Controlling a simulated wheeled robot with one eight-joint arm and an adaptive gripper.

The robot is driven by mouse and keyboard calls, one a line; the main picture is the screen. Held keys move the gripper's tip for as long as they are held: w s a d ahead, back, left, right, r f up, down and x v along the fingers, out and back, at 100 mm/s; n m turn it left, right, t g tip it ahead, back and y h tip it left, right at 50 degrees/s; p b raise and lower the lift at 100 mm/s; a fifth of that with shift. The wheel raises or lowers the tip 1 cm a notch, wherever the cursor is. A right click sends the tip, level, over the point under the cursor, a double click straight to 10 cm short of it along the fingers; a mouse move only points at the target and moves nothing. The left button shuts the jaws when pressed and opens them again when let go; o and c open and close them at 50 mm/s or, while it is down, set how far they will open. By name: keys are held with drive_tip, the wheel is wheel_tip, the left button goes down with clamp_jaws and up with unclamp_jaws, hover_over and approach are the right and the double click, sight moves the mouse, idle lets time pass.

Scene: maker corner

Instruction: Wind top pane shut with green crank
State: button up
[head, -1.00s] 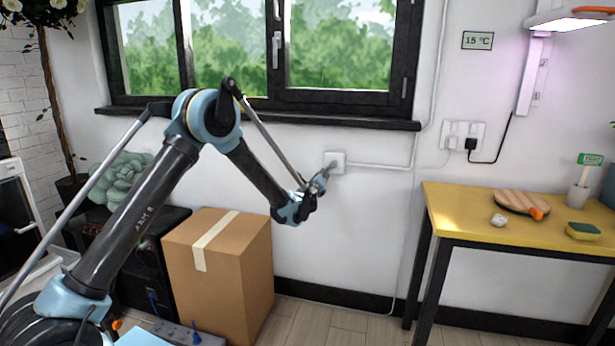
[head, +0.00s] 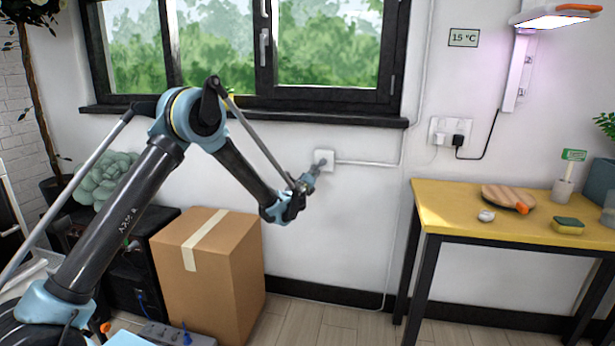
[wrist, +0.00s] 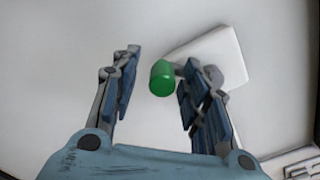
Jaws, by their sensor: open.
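The crank's green knob (wrist: 162,78) shows in the wrist view between the two fingers of my open gripper (wrist: 160,66), nearer the right finger. The fingers are apart, and I cannot tell whether either touches the knob. A grey crank part shows just behind the knob, partly hidden by the right finger. Behind it is a white wall box (wrist: 212,55), also in the head view (head: 326,155), where my gripper (head: 304,184) is at its lower left. The green knob is not discernible there. The window (head: 330,50) is cut off at the top, so its top pane is out of view.
A cardboard box (head: 212,275) stands on the floor below my arm. A yellow workbench (head: 450,210) at right holds a sponge (head: 567,225) and a wooden board. A conduit (head: 370,163) runs right from the wall box.

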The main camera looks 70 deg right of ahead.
drive_tip(key=s+a, duration=0.1)
drive_tip(key=a, duration=1.1)
drive_tip(key=shift+s, duration=0.2)
